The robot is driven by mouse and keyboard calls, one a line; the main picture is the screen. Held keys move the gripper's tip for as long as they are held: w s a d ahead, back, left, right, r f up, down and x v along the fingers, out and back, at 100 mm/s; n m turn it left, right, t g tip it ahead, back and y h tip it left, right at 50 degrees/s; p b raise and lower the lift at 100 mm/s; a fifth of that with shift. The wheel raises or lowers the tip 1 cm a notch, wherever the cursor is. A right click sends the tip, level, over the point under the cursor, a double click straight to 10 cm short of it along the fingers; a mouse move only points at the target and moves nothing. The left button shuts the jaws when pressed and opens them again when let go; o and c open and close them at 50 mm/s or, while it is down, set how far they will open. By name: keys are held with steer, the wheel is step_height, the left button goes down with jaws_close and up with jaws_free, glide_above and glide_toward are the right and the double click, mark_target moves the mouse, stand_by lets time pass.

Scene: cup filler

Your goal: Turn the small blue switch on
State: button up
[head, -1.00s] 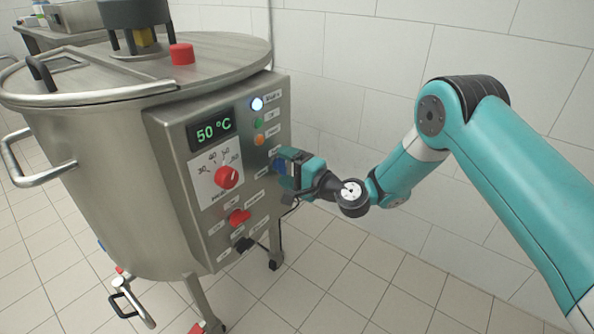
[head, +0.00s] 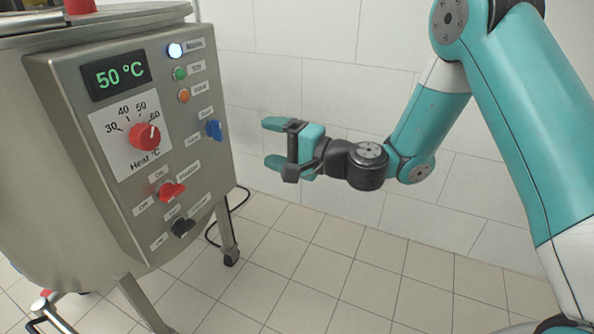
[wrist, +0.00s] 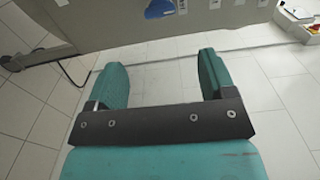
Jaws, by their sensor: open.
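The small blue switch (head: 214,129) is on the right side of the steel control panel in the head view, between two white labels. It also shows at the top of the wrist view (wrist: 160,9), partly cut off by the frame edge. My gripper (head: 270,144) is open and empty, to the right of the blue switch and apart from it. In the wrist view its two teal fingers (wrist: 163,82) stand wide apart with only floor and panel edge beyond them.
A tiled wall is behind my arm.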

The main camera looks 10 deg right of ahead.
steer(key=shift+b+v, duration=1.95)
steer(key=shift+v, duration=0.5)
steer(key=s+a+r+n+g+h+p, duration=0.1)
steer(key=s+a+n+g, duration=0.25)
steer(key=s+n, duration=0.2)
steer(key=s+a+r+n+g+p, duration=0.1)
steer(key=s+a+n+g, duration=0.1)
steer(key=s+n+g, duration=0.4)
steer(key=s+d+n+g+h+p, duration=0.1)
steer(key=s+d+n+h, duration=0.1)
steer(key=s+d+h, duration=0.4)
steer(key=s+d+n+g+h, duration=0.1)
steer(key=s+d+n+h, duration=0.15)
steer(key=s, duration=0.65)
step_height(320, 180, up, 38)
steer(key=m+p, duration=0.1)
steer(key=p, duration=3.7)
steer(key=shift+w+d, duration=0.2)
steer(key=shift+w, duration=0.15)
